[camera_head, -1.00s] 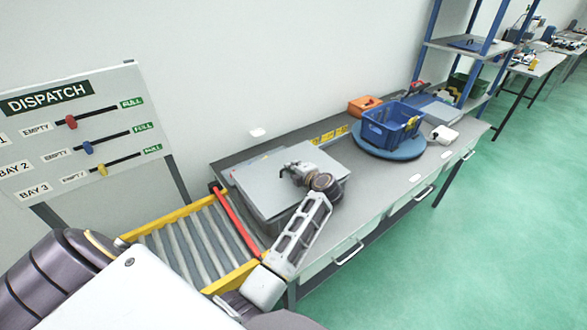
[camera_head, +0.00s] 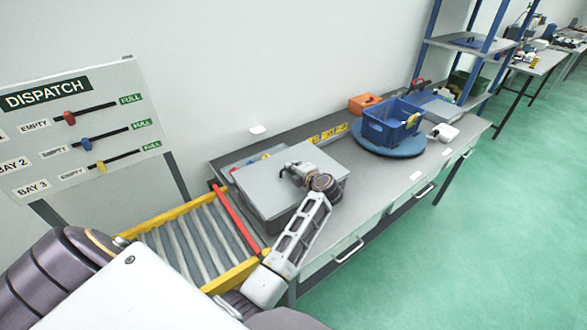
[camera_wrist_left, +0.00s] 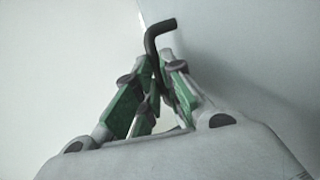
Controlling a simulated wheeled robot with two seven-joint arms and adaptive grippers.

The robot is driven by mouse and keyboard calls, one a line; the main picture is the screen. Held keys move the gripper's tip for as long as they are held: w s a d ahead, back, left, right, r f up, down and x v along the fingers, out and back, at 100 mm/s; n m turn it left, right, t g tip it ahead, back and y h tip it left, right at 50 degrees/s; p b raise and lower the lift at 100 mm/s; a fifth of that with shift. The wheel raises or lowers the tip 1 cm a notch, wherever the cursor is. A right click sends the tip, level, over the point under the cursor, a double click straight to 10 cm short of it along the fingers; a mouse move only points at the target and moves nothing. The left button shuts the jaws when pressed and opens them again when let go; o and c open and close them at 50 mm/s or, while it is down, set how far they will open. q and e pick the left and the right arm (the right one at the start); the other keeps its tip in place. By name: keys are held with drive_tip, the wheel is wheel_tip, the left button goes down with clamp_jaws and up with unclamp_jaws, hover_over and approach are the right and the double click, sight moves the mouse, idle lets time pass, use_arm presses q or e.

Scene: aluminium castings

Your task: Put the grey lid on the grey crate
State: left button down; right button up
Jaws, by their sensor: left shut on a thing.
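The grey lid (camera_head: 270,187) is a flat, light grey panel at the left end of the bench in the head view. In the left wrist view its pale surface (camera_wrist_left: 245,60) fills much of the picture. My left gripper (camera_head: 297,173) is above the lid, shut on its dark bent handle (camera_wrist_left: 158,38). The grey crate (camera_head: 288,218) shows only as a darker side below the lid's front edge; the rest is hidden. I cannot tell whether the lid touches the crate rim. My right gripper is not in view.
A roller conveyor (camera_head: 190,245) with yellow rails and a red bar (camera_head: 236,221) adjoins the bench's left end. A blue crate (camera_head: 391,124) stands on a round blue turntable (camera_head: 378,148), with an orange bin (camera_head: 364,103) behind. Bench between lid and turntable is clear.

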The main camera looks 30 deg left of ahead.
use_arm(q)
drive_tip(key=shift+f, duration=0.1)
drive_tip(key=c, duration=1.5)
unclamp_jaws()
drive_tip(key=shift+o, duration=0.2)
drive_tip(key=shift+v, duration=4.25)
drive_tip(key=shift+w+f, duration=0.1)
drive_tip(key=shift+f, duration=0.15)
drive_tip(key=shift+r+x, duration=0.1)
drive_tip(key=shift+x, duration=1.4)
drive_tip(key=shift+r+x, duration=0.15)
drive_tip(key=shift+x, duration=2.5)
drive_tip(key=shift+f, duration=0.1)
